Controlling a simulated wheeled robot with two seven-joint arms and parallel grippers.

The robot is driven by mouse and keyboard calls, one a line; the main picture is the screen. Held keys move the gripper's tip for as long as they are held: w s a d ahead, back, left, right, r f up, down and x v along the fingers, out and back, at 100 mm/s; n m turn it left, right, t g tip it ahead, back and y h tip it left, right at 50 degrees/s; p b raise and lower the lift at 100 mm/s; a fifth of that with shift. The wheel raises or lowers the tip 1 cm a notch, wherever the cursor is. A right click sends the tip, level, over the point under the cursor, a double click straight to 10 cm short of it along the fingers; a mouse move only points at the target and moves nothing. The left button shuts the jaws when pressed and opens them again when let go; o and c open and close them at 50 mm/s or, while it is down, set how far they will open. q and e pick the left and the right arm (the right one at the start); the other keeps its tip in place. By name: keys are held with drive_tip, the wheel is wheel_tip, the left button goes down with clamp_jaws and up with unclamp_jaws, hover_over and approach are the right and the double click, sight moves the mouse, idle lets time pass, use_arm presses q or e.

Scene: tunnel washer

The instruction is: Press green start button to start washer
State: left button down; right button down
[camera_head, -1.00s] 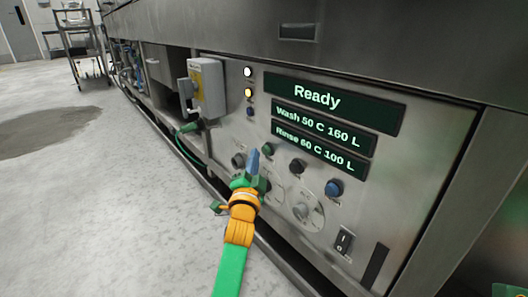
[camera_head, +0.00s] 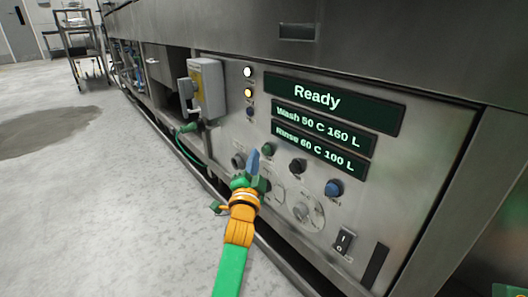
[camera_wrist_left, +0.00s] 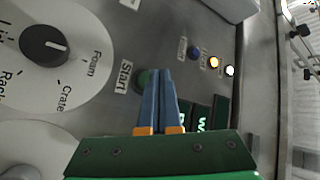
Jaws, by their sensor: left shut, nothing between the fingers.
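The green start button (camera_head: 268,150) is on the washer's steel control panel (camera_head: 430,130), below the lit displays. In the left wrist view the green button (camera_wrist_left: 146,80) sits beside a label reading "Start", partly hidden behind the fingers. My left gripper (camera_head: 254,155) is shut and empty, its blue fingertips just left of the button in the head view. In the left wrist view the fingertips (camera_wrist_left: 159,72) overlap the button's edge; whether they touch it I cannot tell. The main display (camera_head: 317,97) reads "Ready".
A black button (camera_head: 298,166) and a blue button (camera_head: 334,188) lie right of the green one. A rocker switch (camera_head: 344,241) is lower right.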

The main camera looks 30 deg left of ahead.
use_arm(q)
drive_tip(key=shift+w, duration=0.1)
idle(0.3)
drive_tip(key=shift+w+d, duration=0.15)
drive_tip(key=shift+w, duration=0.15)
drive_tip(key=shift+w+d+b, duration=0.15)
drive_tip(key=shift+w+b, duration=0.3)
drive_tip(key=shift+b, duration=0.15)
idle(0.4)
drive_tip(key=shift+s+a+p, duration=0.3)
drive_tip(key=shift+s+p, duration=0.55)
drive_tip(key=shift+p, duration=0.15)
